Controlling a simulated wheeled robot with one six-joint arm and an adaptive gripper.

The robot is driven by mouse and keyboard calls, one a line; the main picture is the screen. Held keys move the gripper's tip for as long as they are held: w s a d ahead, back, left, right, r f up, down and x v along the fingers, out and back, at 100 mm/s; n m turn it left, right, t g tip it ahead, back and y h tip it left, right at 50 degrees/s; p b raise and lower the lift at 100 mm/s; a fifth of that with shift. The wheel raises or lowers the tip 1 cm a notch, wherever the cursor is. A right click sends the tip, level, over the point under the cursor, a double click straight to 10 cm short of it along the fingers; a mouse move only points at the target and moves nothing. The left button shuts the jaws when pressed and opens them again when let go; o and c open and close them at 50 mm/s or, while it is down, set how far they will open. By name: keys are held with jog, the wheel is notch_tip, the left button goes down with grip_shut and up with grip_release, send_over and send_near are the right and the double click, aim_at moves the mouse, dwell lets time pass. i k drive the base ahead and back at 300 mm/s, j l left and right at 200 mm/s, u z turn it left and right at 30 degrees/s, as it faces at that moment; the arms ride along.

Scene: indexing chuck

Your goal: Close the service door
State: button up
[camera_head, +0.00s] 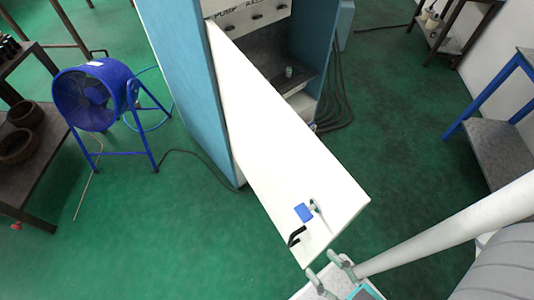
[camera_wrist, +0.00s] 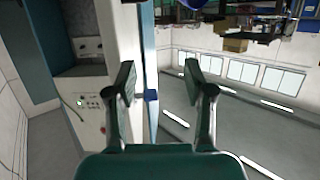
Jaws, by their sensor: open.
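The white service door (camera_head: 280,150) stands wide open, reaching from the blue cabinet (camera_head: 180,70) toward me. Near its free end are a black handle (camera_head: 296,236) and a blue tag (camera_head: 304,212) beside a small metal fitting. My gripper (camera_head: 325,264) is at the bottom of the head view, close to the door's free end. I cannot tell whether a finger touches the door.
The cabinet's dark interior (camera_head: 285,55) is exposed, with cables hanging at its right side. A blue fan (camera_head: 90,95) and a dark shelf stand at the left. A blue-framed table (camera_head: 500,150) stands at the right. Green floor is clear on both sides of the door.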

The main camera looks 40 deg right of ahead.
aim_at(286, 166)
jog(key=j+z, duration=0.4)
jog(key=k+j, duration=0.3)
jog(key=k+j+u, duration=0.1)
jog(key=k+j, duration=0.2)
jog(key=j, duration=0.2)
